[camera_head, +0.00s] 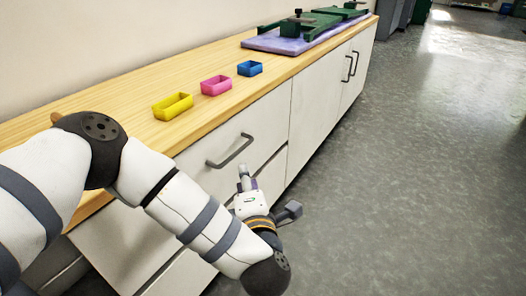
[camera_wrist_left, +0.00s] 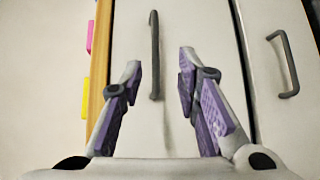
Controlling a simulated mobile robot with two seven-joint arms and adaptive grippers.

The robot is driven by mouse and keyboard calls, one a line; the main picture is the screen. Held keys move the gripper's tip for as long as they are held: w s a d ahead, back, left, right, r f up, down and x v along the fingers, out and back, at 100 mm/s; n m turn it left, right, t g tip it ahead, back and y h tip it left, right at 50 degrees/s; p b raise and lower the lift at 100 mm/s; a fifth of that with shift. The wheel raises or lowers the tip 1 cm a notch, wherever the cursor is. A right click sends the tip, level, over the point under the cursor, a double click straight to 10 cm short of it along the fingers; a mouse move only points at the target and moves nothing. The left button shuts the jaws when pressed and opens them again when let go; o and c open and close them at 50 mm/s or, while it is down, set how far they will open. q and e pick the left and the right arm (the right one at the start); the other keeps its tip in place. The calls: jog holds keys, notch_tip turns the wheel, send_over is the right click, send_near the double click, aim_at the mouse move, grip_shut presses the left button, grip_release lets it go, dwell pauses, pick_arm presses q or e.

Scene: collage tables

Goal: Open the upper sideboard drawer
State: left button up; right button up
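The upper sideboard drawer (camera_head: 205,178) has a pale front, flush with the cabinet, and a grey bar handle (camera_head: 230,152). In the left wrist view, this handle (camera_wrist_left: 154,55) stands upright in the picture, between my finger lines and nearer the left finger. My left gripper (camera_head: 245,172) is just below and right of the handle in the head view. In the left wrist view, my left gripper (camera_wrist_left: 160,62) is open, with purple pads and nothing between them. The handle appears ahead of the fingertips, with no visible contact. My right gripper is not in view.
A lower drawer handle (camera_wrist_left: 285,65) is at right in the wrist view. On the wooden top (camera_head: 135,88) stand yellow (camera_head: 173,107), pink (camera_head: 216,86) and blue (camera_head: 250,69) bins. A purple mat (camera_head: 270,44) with green items lies farther back. The floor (camera_head: 400,190) at right is clear.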

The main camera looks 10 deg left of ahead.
aim_at(239, 149)
pick_arm(q)
jog(key=b+x, duration=0.2)
jog(key=x, duration=0.4)
jog(key=b+x, duration=0.2)
jog(key=x, duration=0.4)
jog(key=shift+a+r, duration=0.25)
grip_shut()
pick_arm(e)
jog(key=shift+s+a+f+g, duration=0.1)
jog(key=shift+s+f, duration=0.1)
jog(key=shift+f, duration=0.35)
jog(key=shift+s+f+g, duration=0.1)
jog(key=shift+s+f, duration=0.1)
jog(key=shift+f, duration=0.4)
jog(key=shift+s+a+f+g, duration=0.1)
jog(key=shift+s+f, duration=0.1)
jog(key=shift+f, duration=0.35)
